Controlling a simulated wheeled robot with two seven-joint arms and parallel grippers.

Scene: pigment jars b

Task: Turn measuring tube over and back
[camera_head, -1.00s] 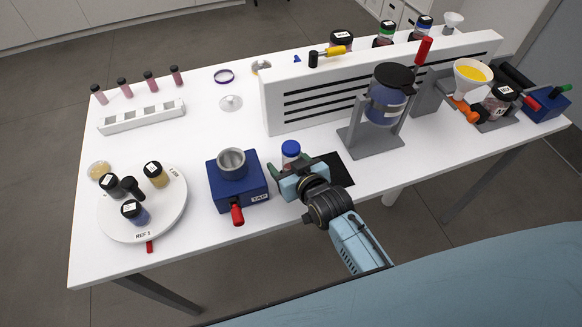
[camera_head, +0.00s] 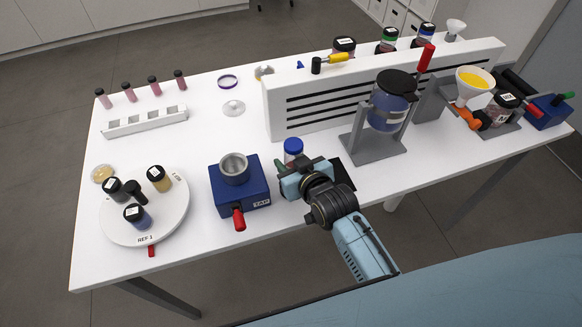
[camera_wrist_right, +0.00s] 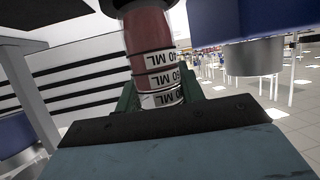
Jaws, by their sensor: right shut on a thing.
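The measuring tube has a blue cap (camera_head: 293,146) on top in the head view and stands about upright. My right gripper (camera_head: 289,168) is shut on it, and the gripper hides most of its lower body. In the right wrist view, which looks upside down, the tube (camera_wrist_right: 151,42) shows reddish contents and white bands marked in ML. The green fingers of my right gripper (camera_wrist_right: 157,100) lie on both sides of it there. I do not see my left gripper.
A blue TAP stand (camera_head: 256,188) with a metal cup (camera_head: 233,166) is close on the left. A grey stand with a blue jar (camera_head: 388,114) and a white slotted panel (camera_head: 285,130) stand behind right. A round white turntable (camera_head: 168,212) with jars is farther left.

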